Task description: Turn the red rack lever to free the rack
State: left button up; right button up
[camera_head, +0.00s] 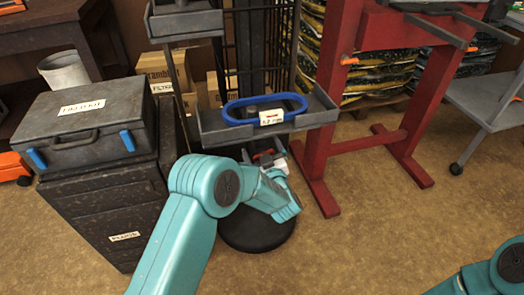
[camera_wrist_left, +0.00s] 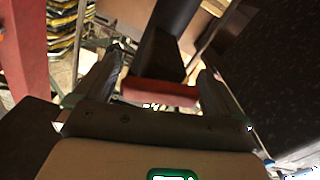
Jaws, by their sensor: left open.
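My left gripper (camera_head: 268,160) reaches low under the grey tray, in front of a dark post, in the head view. Only a small part of it shows past my teal arm. In the left wrist view my left gripper (camera_wrist_left: 160,68) is open, with one finger on each side. A short red bar (camera_wrist_left: 160,92), apparently the red lever, lies crosswise between the fingers, with a dark post behind it. Contact between the fingers and the bar cannot be told. My right arm shows at the bottom right of the head view; its gripper is out of view.
The grey tray (camera_head: 215,128) holding a blue ring (camera_head: 232,108) hangs above my left gripper. A dark drawer cabinet (camera_head: 105,205) with a case (camera_head: 85,125) stands left. A red stand (camera_head: 338,105) stands right. The floor at front right is clear.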

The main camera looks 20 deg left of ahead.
pick_arm(q)
jog(key=c, duration=1)
jog(key=shift+o, duration=0.2)
jog(key=shift+r+m+p, duration=0.1)
jog(key=shift+m+p, duration=0.25)
jog(key=shift+m, duration=1.35)
jog(key=o, duration=1)
jog(key=shift+c, duration=0.2)
jog(key=p+v, duration=0.4)
jog(key=v, duration=1.2)
jog(key=shift+d, duration=0.15)
